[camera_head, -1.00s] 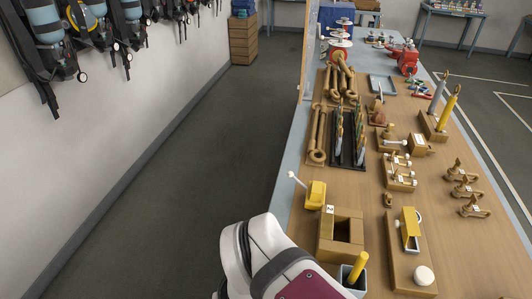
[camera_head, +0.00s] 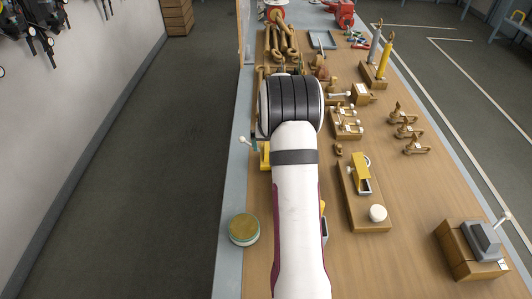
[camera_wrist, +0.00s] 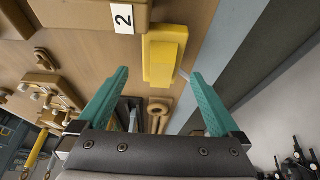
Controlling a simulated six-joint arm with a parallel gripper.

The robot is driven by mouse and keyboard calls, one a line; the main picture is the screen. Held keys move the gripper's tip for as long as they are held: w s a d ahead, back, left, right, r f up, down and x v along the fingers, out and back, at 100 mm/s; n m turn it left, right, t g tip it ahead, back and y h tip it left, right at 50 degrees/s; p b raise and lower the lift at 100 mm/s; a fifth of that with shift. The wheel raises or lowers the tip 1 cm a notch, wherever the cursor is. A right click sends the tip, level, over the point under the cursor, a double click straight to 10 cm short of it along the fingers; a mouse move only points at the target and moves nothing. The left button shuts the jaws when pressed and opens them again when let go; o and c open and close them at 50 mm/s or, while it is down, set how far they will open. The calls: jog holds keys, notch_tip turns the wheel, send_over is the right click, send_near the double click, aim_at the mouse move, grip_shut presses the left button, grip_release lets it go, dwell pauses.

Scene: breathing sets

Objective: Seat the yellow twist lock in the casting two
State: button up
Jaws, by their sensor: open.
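The yellow twist lock (camera_wrist: 163,55) shows in the wrist view, between and beyond my open fingers, with a gap to each in the picture. In the head view only a sliver of its yellow body (camera_head: 265,155) and its white-knobbed lever (camera_head: 244,140) show beside my arm. It stands on the table beside casting two, the wooden block (camera_wrist: 80,12) labelled 2 at the top of the wrist view. Casting two is hidden behind my arm in the head view. My gripper (camera_wrist: 160,73) is open and empty, its teal fingers pointing toward the lock.
A grey lock on a wooden block (camera_head: 461,252) stands at the right front. A board (camera_head: 359,208) with a yellow part and white knob lies right of my arm. A round tin (camera_head: 243,230) is at the left edge. Chain links (camera_head: 280,42) lie beyond. Bare table lies front right.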

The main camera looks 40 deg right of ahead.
jog(key=x, duration=0.5)
jog(key=shift+w+f, duration=0.3)
jog(key=shift+r, duration=0.1)
grip_shut()
